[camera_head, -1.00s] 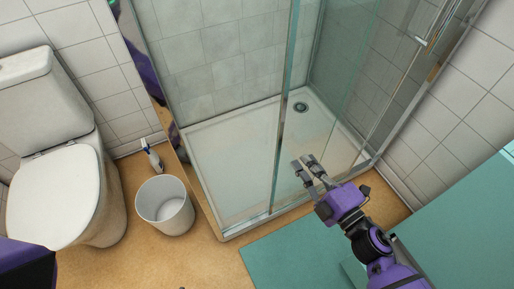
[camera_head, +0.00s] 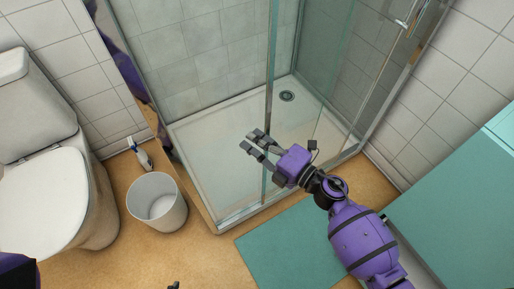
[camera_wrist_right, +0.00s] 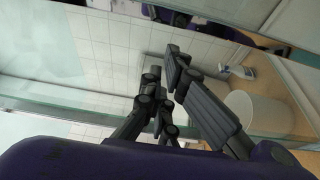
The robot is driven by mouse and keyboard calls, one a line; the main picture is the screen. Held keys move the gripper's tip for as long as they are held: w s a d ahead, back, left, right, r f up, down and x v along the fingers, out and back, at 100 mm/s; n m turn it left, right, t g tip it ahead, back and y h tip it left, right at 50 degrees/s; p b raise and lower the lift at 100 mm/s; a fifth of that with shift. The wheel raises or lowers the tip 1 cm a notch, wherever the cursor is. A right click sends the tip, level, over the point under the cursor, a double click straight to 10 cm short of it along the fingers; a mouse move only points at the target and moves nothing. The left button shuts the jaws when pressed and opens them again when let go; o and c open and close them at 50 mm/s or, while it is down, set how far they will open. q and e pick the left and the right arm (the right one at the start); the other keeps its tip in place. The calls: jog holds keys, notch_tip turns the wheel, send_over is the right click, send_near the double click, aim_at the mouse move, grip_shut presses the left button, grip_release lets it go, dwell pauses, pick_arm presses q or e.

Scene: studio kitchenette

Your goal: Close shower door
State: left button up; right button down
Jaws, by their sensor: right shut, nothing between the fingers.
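The glass shower enclosure has a clear front panel (camera_head: 215,150) and a metal upright (camera_head: 270,80). More glass (camera_head: 350,70) stands to its right, with a metal handle (camera_head: 402,22) at the upper right. I cannot tell which pane is the door or how far it stands open. My right gripper (camera_head: 252,143) is shut and empty, and its fingers cross the upright in the head view. I cannot tell whether they touch it. The fingers also show in the wrist view (camera_wrist_right: 185,95), with glass and metal rails around them.
A white bin (camera_head: 157,202) and a spray bottle (camera_head: 139,153) stand left of the shower, beside the toilet (camera_head: 45,195). A teal mat (camera_head: 290,240) lies in front. A teal cabinet (camera_head: 455,200) is at the right. The shower tray (camera_head: 200,140) is empty.

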aim_at(314, 103)
pick_arm(q)
jog(key=shift+w+r, duration=0.1)
jog(key=shift+w, duration=0.05)
pick_arm(e)
jog(key=shift+w+d, duration=0.5)
jog(key=shift+d, duration=0.2)
